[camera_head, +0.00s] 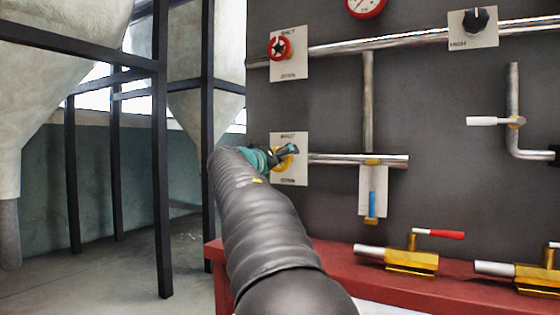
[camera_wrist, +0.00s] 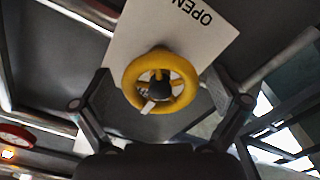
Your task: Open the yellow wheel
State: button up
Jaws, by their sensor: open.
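The yellow wheel (camera_wrist: 134,71) is a small handwheel with spokes, mounted on a white plate (camera_wrist: 205,45) lettered "OPEN". In the wrist view it sits between and ahead of the fingers of my gripper (camera_wrist: 160,108), which are spread apart. I cannot tell whether either finger touches the rim. In the head view only part of the yellow wheel (camera_head: 291,156) shows, behind my gripper (camera_head: 290,153). My arm comes up to it from below, and my gripper is at the plate's front.
A red wheel (camera_head: 279,47) is on a plate above. A pipe (camera_head: 370,160) runs right from the yellow wheel's plate, above a blue-handled valve (camera_head: 372,205). A red-handled valve (camera_head: 412,255) stands on the red ledge (camera_head: 345,247). Dark frame posts (camera_head: 161,150) stand at left.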

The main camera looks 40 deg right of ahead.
jog(key=c, duration=1.2)
jog(key=shift+n, duration=0.4)
jog(key=n, duration=0.3)
jog(key=shift+r+n+p, duration=0.1)
jog(key=shift+n+p, duration=0.25)
jog(key=shift+n, duration=0.05)
jog(key=n+p, duration=0.1)
jog(key=n, duration=0.3)
jog(key=shift+s+r, duration=0.1)
jog(key=shift+r, duration=0.05)
jog(key=n+p, duration=0.2)
jog(key=n, duration=0.3)
jog(key=shift+r, duration=0.1)
jog(key=shift+n+p, duration=1.3)
jog(key=shift+n, duration=0.7)
